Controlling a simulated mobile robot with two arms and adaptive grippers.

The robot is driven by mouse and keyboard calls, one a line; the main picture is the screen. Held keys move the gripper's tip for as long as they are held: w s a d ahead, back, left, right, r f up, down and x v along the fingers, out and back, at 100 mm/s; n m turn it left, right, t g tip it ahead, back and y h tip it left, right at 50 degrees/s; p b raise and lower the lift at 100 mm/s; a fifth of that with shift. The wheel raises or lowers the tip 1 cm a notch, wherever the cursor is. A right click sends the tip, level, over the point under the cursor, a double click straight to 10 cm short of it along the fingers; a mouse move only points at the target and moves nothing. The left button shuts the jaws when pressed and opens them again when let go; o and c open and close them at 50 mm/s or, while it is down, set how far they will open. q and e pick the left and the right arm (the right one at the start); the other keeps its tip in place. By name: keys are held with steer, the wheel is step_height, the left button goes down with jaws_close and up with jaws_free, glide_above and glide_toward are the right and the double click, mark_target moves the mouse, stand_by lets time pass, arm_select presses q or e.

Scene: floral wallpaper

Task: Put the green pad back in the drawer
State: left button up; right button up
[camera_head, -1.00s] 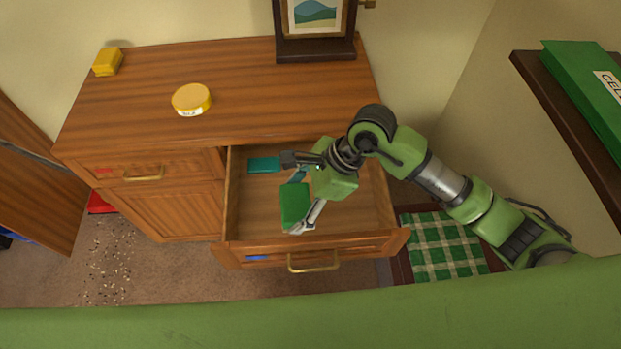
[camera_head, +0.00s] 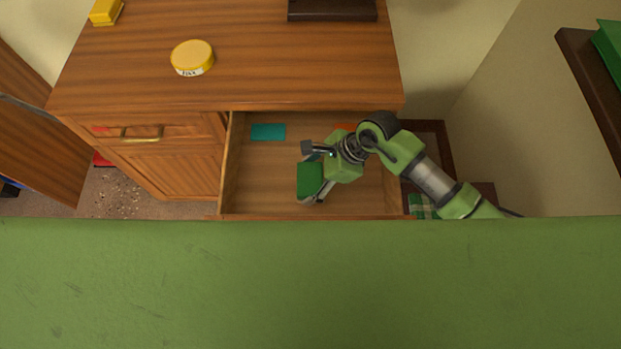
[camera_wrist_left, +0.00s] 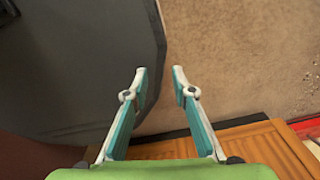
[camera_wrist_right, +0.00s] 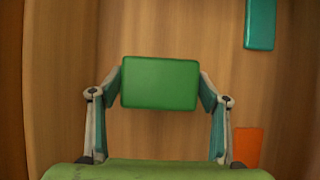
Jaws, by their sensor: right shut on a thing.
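The green pad (camera_head: 310,180) is a small rectangular block held over the open drawer. The drawer (camera_head: 262,190) is pulled out of the wooden cabinet's right side. My right gripper (camera_head: 314,176) is shut on the pad, which also shows between its two fingers in the right wrist view (camera_wrist_right: 160,83). The drawer's wooden floor lies beneath; I cannot tell whether the pad touches it. My left gripper (camera_wrist_left: 158,75) is open and empty, seen only in the left wrist view, with carpet and a dark surface beyond it.
A teal pad (camera_head: 268,132) lies at the drawer's back left, and an orange thing (camera_wrist_right: 248,147) lies inside too. A yellow round tin (camera_head: 192,57) and a yellow block (camera_head: 106,12) stand on the cabinet top. A dark shelf (camera_head: 590,75) is at the right.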

steer(key=shift+f, duration=1.15)
steer(key=o, duration=1.1)
steer(key=shift+r, duration=0.1)
steer(key=shift+c, duration=0.2)
arm_select(q)
steer(key=shift+w+d, duration=0.25)
steer(key=shift+w, duration=0.35)
